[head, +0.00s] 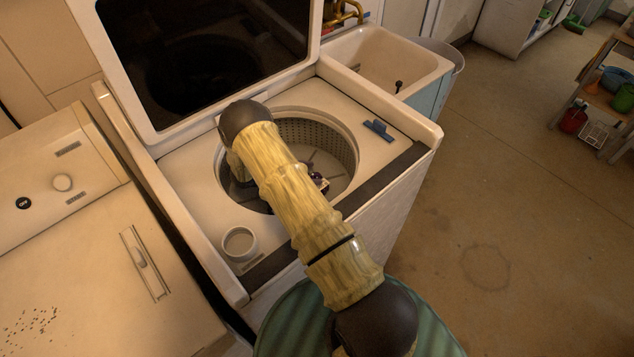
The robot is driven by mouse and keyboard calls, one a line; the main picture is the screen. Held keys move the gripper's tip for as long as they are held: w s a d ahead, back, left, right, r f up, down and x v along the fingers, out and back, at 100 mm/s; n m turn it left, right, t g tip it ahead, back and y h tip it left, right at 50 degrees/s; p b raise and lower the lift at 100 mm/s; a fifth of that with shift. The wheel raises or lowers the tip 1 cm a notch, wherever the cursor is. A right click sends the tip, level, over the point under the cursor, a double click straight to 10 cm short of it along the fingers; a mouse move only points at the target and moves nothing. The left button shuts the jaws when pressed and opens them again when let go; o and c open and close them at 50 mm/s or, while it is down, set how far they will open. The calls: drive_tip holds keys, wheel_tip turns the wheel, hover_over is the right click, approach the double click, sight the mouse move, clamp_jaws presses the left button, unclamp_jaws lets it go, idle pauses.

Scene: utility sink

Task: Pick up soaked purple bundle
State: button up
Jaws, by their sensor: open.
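A small dark purplish thing (319,182), likely the soaked bundle, lies low inside the washer drum (332,138). Only a little of it shows past the right side of my arm, so its full shape is hidden. My arm, in a yellowish sleeve, reaches across the open top of the washing machine and bends down into the left side of the drum. My gripper and its fingertips are hidden behind the arm and inside the drum. I cannot tell whether they touch the bundle.
The washer's raised lid (205,50) stands behind the drum. A blue brush-like item (378,129) lies on the right of the washer top (368,110), and a round cup-like opening (239,243) is at front left. A sink (385,60) stands behind; open floor lies right.

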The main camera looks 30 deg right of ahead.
sight(320, 177)
drive_tip(key=x, duration=0.4)
drive_tip(key=shift+d+p, duration=0.15)
drive_tip(key=shift+p, duration=0.2)
clamp_jaws()
